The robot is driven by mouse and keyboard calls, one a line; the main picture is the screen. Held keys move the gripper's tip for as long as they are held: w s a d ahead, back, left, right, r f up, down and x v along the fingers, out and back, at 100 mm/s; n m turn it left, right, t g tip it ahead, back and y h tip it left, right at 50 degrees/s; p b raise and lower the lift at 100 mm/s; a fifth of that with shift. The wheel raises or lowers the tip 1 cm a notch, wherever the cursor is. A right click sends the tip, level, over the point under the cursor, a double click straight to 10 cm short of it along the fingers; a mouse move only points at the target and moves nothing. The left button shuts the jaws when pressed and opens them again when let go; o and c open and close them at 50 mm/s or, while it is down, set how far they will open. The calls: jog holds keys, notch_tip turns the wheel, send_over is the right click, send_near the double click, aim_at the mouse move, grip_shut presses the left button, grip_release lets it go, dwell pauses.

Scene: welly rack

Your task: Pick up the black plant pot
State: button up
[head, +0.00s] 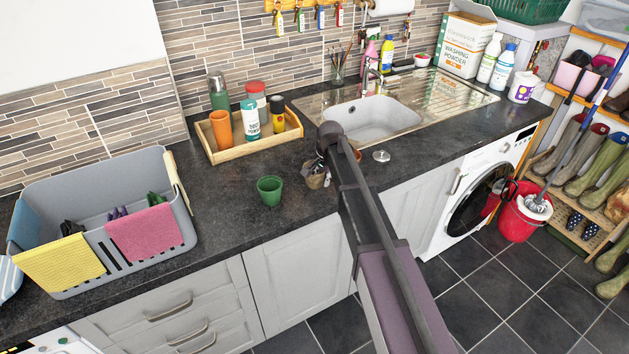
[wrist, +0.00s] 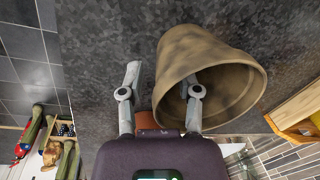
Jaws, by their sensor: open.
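I cannot make out a black plant pot in either view. A brown plant pot (head: 315,178) stands near the counter's front edge, partly hidden by my arm. In the wrist view the brown pot (wrist: 205,48) is large, its mouth facing the camera. My gripper (wrist: 164,82) is open. Its right finger reaches into the pot's mouth and the left finger is outside, so the near wall lies between them; I cannot tell whether they touch it. A green pot (head: 270,190) stands to the left of the brown one. An orange-brown thing (wrist: 168,104) shows behind my gripper, mostly hidden.
A wooden tray (head: 243,153) with bottles and an orange cup stands behind the pots. A grey basket (head: 178,232) with cloths is at the left. The sink (head: 385,122) is behind my arm. A round metal piece (head: 381,156) lies right of it. Counter between basket and green pot is clear.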

dwell(0.6)
grip_shut()
